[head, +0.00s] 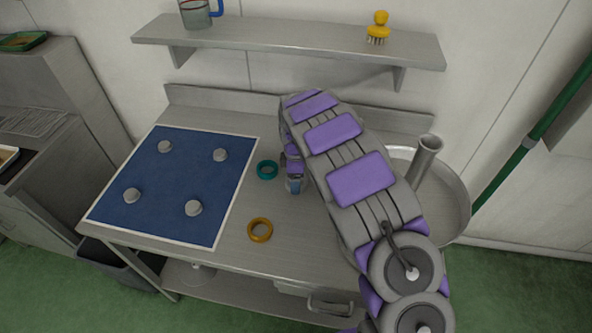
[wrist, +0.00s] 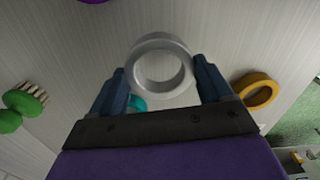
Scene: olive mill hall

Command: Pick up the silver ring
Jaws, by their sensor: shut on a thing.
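The silver ring (wrist: 138,70) shows in the wrist view between the two blue fingertips of my gripper (wrist: 162,76). My gripper is shut on the ring, one finger at each side. I cannot tell whether the ring is clear of the worktop. In the head view my gripper (head: 294,186) points down over the worktop, right of the teal ring, and my arm and gripper hide the silver ring there.
On the steel worktop (head: 285,265), a teal ring (head: 267,170) and an amber ring (head: 260,230) lie left of my gripper. A blue mat (head: 180,190) with several grey knobs is further left. A round basin (head: 462,205) stands right. A shelf (head: 290,42) runs above.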

